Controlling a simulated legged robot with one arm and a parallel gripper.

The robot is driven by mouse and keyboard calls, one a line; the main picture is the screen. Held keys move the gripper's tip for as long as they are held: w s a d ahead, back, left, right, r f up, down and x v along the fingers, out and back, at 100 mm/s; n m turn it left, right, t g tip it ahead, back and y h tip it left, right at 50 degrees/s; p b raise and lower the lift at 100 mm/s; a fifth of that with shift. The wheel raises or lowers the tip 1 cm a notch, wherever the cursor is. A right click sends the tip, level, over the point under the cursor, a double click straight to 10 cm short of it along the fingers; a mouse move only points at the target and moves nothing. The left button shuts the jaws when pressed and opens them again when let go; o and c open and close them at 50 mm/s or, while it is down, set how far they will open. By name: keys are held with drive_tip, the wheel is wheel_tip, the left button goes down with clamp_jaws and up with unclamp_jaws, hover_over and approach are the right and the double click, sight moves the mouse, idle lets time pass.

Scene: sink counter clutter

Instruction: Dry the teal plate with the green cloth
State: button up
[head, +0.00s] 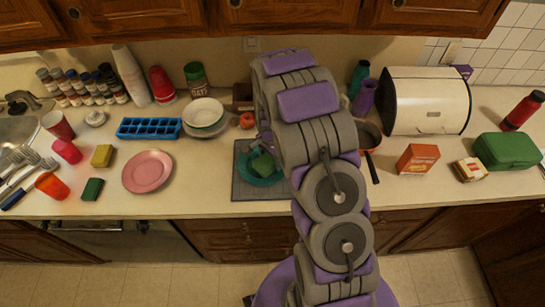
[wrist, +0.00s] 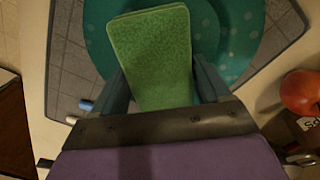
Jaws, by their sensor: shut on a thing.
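The teal plate (head: 259,174) lies on a grey mat on the counter, partly hidden behind my arm in the head view. It fills the top of the wrist view (wrist: 238,52) and has pale dots. The green cloth (head: 263,163) is over the plate; in the wrist view it is a folded flat rectangle (wrist: 153,55). My gripper (wrist: 158,82) is shut on the green cloth, with one finger on each side of it. Whether the cloth touches the plate I cannot tell.
The grey mat (head: 243,192) lies under the plate. A tomato (head: 247,120) and stacked bowls (head: 203,113) stand behind it. A pink plate (head: 148,172) is to the left. A pan handle (head: 372,168) and an orange box (head: 417,158) are right of my arm.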

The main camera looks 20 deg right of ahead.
sight(254, 161)
drive_tip(key=shift+w+a, duration=0.3)
drive_tip(key=shift+a, duration=0.7)
drive_tip(key=shift+w+a, duration=0.3)
drive_tip(key=shift+a, duration=0.65)
drive_tip(key=shift+w+a, duration=0.3)
drive_tip(key=shift+a, duration=0.7)
drive_tip(key=shift+s+d+p, duration=0.15)
drive_tip(key=shift+s+d, duration=0.1)
drive_tip(key=shift+d, duration=1.55)
drive_tip(key=shift+s+d+p, duration=0.15)
drive_tip(key=shift+s+d, duration=0.05)
drive_tip(key=shift+d, duration=1.55)
drive_tip(key=shift+s+a, duration=0.15)
drive_tip(key=shift+a, duration=1.7)
drive_tip(key=shift+s+a, duration=0.1)
drive_tip(key=shift+a, duration=1.7)
drive_tip(key=shift+d+f, duration=0.1)
drive_tip(key=shift+d, duration=3.55)
drive_tip(key=shift+w, duration=0.1)
drive_tip(key=shift+r+p, duration=0.95)
drive_tip(key=shift+r, duration=2.05)
